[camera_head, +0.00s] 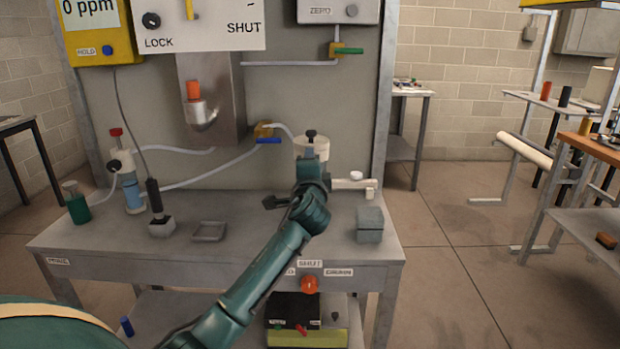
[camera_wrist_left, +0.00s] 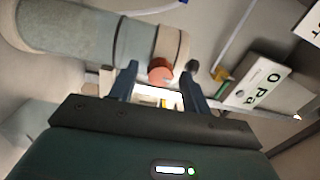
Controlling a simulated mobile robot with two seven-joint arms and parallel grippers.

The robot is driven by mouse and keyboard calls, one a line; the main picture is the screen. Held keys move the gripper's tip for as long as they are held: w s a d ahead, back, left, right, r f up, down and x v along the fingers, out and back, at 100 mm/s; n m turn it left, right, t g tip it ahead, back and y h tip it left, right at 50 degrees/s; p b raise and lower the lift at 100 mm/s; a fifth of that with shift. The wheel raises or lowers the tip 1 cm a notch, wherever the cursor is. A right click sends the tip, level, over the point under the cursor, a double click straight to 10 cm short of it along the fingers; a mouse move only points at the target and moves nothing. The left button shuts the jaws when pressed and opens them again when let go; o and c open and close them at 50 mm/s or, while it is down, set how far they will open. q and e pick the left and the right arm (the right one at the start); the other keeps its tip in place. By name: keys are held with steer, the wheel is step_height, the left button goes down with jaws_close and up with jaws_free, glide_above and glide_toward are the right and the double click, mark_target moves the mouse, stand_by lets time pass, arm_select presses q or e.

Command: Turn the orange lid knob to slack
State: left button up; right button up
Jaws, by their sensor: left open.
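In the left wrist view an orange-red round knob (camera_wrist_left: 161,72) sits at the banded end of a grey cylinder (camera_wrist_left: 90,38). My left gripper (camera_wrist_left: 159,75) is open, with the knob showing between its fingertips; I cannot tell whether they touch it. In the head view my left gripper (camera_head: 309,154) is in front of a pale canister (camera_head: 325,148) with a black top knob (camera_head: 311,135). The gripper hides part of the canister, and no orange knob shows there. No slack mark is readable. My right gripper is not in view.
Another orange knob (camera_head: 309,284) is on the bench front below SHUT and DRAIN labels. An orange piece (camera_head: 193,90) is on the metal housing at the back. A grey block (camera_head: 369,224) and a small tray (camera_head: 209,231) lie on the bench (camera_head: 110,240). Hoses run behind.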

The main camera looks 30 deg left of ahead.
arm_select(q)
steer(key=v, duration=1.2)
steer(key=shift+s+d, duration=0.2)
steer(key=shift+s, duration=0.05)
